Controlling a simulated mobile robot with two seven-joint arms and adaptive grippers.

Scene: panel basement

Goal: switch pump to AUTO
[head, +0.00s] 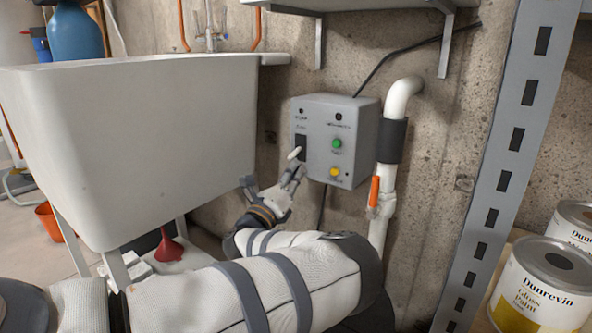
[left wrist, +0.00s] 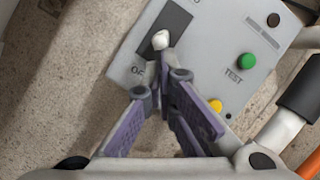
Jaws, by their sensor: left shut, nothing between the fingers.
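The grey pump control box (head: 341,113) is mounted on the concrete wall. A dark switch plate (head: 301,142) with a pale toggle lever (head: 294,153) is on the left of its face. The lever (left wrist: 161,39) also shows in the left wrist view. A green button (head: 336,143) labelled TEST and a yellow button or lamp (head: 334,171) are to its right. My left gripper (head: 298,170) is shut and empty, its tips just below the lever; whether they touch it I cannot tell. My right gripper is not in view.
A white utility sink (head: 130,150) stands left of the box. A white pipe (head: 401,97) with an orange-handled valve (head: 374,191) runs down on the right. A metal shelf upright (head: 510,145) and paint cans (head: 540,288) are further right.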

